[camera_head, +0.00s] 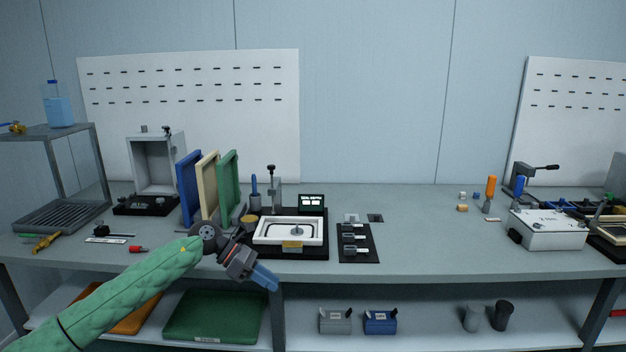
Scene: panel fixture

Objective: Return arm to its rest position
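My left arm, in a green quilted sleeve, comes in from the lower left. My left gripper (264,278) is in front of the workbench's front edge, left of the picture's middle. Its blue fingers point down and to the right and look close together; nothing shows between them, but the gap is too small to make out. My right arm and gripper are not in view.
The grey workbench (420,225) carries a panel fixture (260,234) just behind the gripper, upright coloured panels (228,185), and a white box (545,232) at right. The shelf below holds a green case (215,318) and two bins (380,322).

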